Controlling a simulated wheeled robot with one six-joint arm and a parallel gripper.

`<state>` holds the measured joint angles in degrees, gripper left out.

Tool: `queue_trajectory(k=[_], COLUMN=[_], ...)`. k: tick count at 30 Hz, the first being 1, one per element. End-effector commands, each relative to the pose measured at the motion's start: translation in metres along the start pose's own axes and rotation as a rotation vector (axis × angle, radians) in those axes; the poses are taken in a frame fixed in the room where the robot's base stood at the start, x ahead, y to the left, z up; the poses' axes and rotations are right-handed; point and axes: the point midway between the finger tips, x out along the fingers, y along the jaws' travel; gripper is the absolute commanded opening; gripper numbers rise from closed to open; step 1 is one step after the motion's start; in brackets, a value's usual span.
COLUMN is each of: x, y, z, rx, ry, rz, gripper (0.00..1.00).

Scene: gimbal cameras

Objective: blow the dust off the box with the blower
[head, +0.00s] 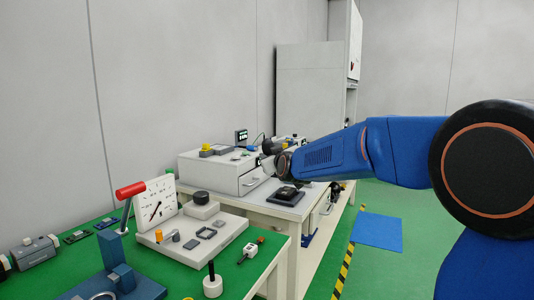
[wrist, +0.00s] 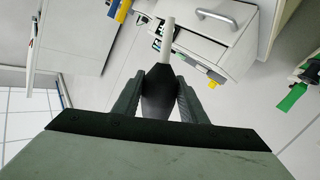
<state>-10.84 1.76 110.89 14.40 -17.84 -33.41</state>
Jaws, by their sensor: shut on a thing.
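The blower (wrist: 158,98) has a black bulb and a pale nozzle that points away from my gripper (wrist: 157,88) in the wrist view. The two dark fingers are shut on the bulb from both sides. In the head view my arm reaches in from the right, and my gripper (head: 268,164) is in front of the white drawer cabinet; the blower is too small to make out there.
The white cabinet (head: 215,176) with a drawer stands behind on the white table (head: 275,208). The green bench (head: 190,279) at front left holds a dial gauge (head: 155,204), a red-handled press (head: 130,190) and small parts. A blue mat (head: 377,232) lies on the clear floor at right.

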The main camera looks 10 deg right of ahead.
Motion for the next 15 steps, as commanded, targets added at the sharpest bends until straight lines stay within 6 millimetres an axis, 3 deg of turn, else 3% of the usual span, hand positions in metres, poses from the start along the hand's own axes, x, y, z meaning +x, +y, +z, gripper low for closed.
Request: queue_trajectory(k=[15], x=[0.006], y=[0.000], z=[0.039], rx=[0.001], ry=[0.001], rz=[-0.001], gripper=[0.13])
